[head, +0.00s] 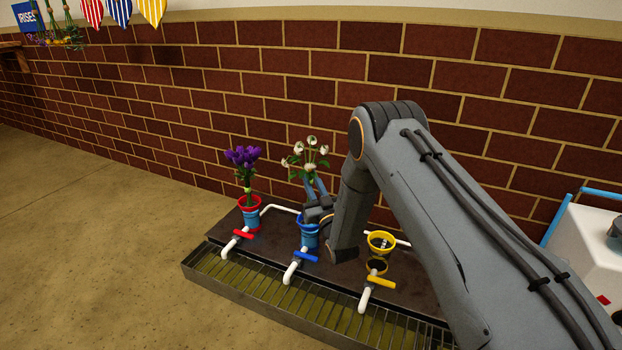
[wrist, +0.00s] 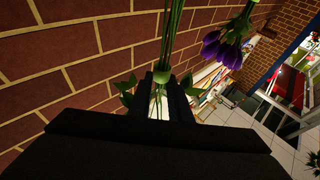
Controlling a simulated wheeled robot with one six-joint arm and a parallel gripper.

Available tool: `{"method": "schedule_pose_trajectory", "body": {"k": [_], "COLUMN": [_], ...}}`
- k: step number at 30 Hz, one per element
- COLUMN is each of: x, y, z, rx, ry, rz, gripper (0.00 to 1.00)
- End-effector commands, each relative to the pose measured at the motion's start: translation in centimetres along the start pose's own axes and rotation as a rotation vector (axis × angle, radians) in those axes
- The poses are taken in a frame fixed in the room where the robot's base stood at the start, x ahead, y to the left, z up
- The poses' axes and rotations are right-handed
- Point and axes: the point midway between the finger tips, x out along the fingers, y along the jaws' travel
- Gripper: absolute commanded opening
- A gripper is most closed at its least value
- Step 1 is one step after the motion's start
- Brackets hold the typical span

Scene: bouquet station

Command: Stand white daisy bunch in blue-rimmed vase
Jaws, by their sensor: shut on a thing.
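The white daisy bunch (head: 306,160) stands roughly upright over the blue-rimmed vase (head: 308,236) in the head view. My gripper (head: 316,188) is shut on its stems, just below the white heads. In the wrist view the green stems (wrist: 171,35) run out from between the fingers (wrist: 166,82), with leaves beside them. The blue-rimmed vase is the middle one of the row; my gripper and wrist hide part of its rim. The lower stem ends are hidden, so I cannot tell whether they are inside the vase.
A red-rimmed vase (head: 249,203) with purple flowers (head: 243,160) stands to the left. An empty-looking yellow-rimmed vase (head: 381,242) stands to the right. White pipes with coloured taps and a metal grate (head: 250,291) lie in front. A brick wall (head: 250,80) is behind.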

Motion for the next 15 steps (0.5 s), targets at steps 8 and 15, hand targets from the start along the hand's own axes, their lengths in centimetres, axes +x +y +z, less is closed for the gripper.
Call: {"method": "schedule_pose_trajectory", "body": {"k": [8, 15], "x": [-0.7, -1.3], "y": [0.0, 0.0], "z": [2.1, 3.8], "rx": [0.000, 0.000], "ry": [0.000, 0.000], "rz": [0.000, 0.000], "gripper": [0.00, 0.00]}}
